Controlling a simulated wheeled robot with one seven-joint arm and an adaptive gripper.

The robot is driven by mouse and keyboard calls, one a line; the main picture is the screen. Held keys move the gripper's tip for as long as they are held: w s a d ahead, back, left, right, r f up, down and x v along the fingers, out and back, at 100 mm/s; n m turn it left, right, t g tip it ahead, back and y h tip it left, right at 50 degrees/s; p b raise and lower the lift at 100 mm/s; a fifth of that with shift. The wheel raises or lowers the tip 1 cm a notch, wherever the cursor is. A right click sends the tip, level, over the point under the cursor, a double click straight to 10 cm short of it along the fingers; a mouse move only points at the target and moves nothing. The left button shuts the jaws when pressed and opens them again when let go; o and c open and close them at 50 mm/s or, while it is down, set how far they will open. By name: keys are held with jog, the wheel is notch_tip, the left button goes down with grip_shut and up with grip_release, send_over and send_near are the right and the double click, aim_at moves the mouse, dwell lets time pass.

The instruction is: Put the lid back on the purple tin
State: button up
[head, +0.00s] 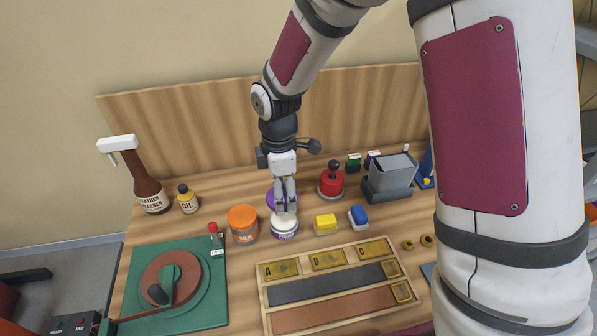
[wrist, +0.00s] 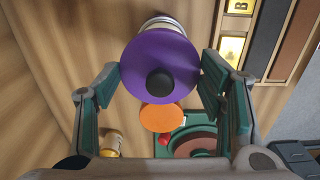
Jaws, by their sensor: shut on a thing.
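My gripper (head: 284,208) is shut on the purple lid (head: 271,200), a flat disc. In the wrist view, the lid (wrist: 143,58) sits between my two fingers (wrist: 160,72), gripped at its rim, with a black knob at its middle. The purple tin (head: 285,235) stands upright on the bench just below my fingertips. It has a white top and a purple label. In the wrist view, part of the tin (wrist: 163,20) shows past the lid's far edge, and the lid hides the rest. I cannot tell whether lid and tin touch.
An orange-lidded jar (head: 243,222) stands close left of the tin. A red-based knob stand (head: 331,183) is behind right. A wooden tray (head: 262,295) and green turntable board (head: 205,308) lie in front.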

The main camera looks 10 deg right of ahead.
aim_at(284, 218)
jog(key=shift+s+f+b, duration=0.15)
jog(key=shift+f+b, duration=1.2)
jog(key=shift+f, duration=1.85)
jog(key=shift+f, duration=0.15)
dwell(0.5)
jog(key=o, duration=1)
jog(key=o, duration=0.3)
jog(key=shift+o, duration=0.2)
jog(key=shift+r+p, duration=1.7)
jog(key=shift+r, duration=1.8)
